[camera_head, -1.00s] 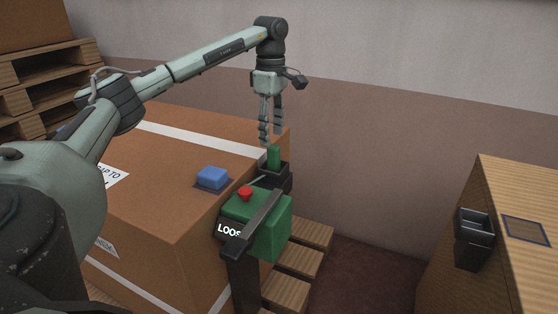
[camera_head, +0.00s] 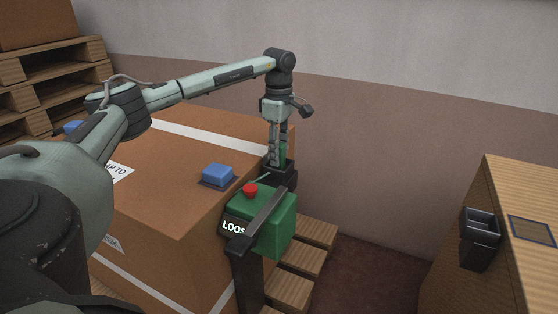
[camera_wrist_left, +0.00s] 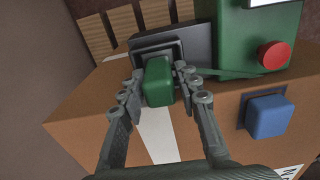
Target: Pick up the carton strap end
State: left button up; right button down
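The strap end looks like a green upright block (camera_wrist_left: 158,82) standing in a black holder (camera_head: 281,177) at the carton's far right edge. A thin green strap (camera_wrist_left: 225,73) runs beside it to the green machine. My left gripper (camera_wrist_left: 160,78) points down over the holder, its fingers on either side of the green block. The fingers look open, with narrow gaps to the block. In the head view the fingers partly hide the block (camera_head: 283,152). My right gripper is not in view.
The large brown carton (camera_head: 165,205) has white bands and a blue block (camera_head: 218,174) on top. The green machine (camera_head: 270,222), with a red button (camera_head: 250,190) and a "LOOSE"-like label, stands close to the holder. A wooden cabinet (camera_head: 470,240) with a black bin (camera_head: 480,240) is at right.

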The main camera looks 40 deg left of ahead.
pick_arm(q)
grip_shut()
